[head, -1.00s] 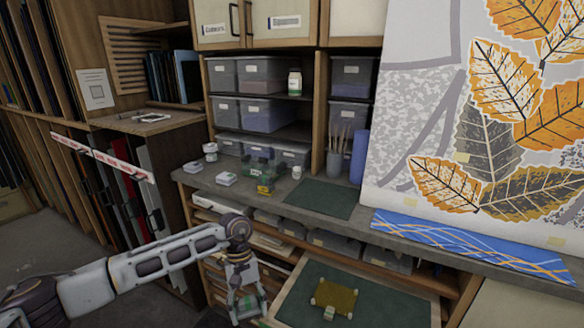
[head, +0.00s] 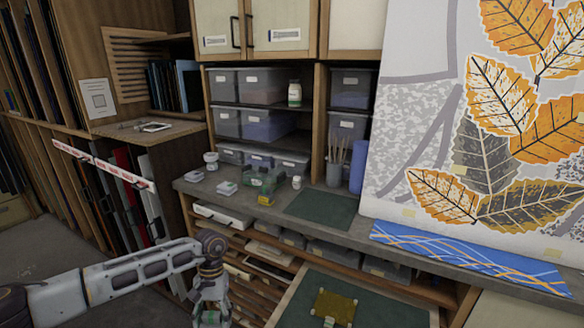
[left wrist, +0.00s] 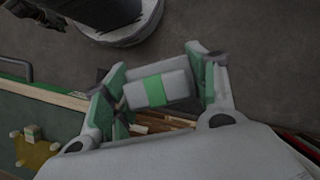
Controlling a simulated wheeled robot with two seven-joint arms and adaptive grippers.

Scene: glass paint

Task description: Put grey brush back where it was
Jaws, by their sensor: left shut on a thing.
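My left gripper (head: 211,318) hangs low in front of the workbench drawers in the head view, near the bottom edge. In the left wrist view its two green-padded fingers (left wrist: 155,90) are closed on a pale grey block-like piece with a green band (left wrist: 146,92), which I take to be the grey brush. Its bristles are not visible. It is held clear of any surface. A grey cup (head: 334,172) with several upright brushes (head: 337,149) stands on the bench. My right gripper is not in view.
An open drawer with a green mat (head: 385,312) juts out at lower right, holding a yellow-brown piece (head: 334,306). The grey bench top (head: 365,222) carries a green mat (head: 322,208), small boxes, a green container (head: 262,182) and a blue patterned strip (head: 465,256).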

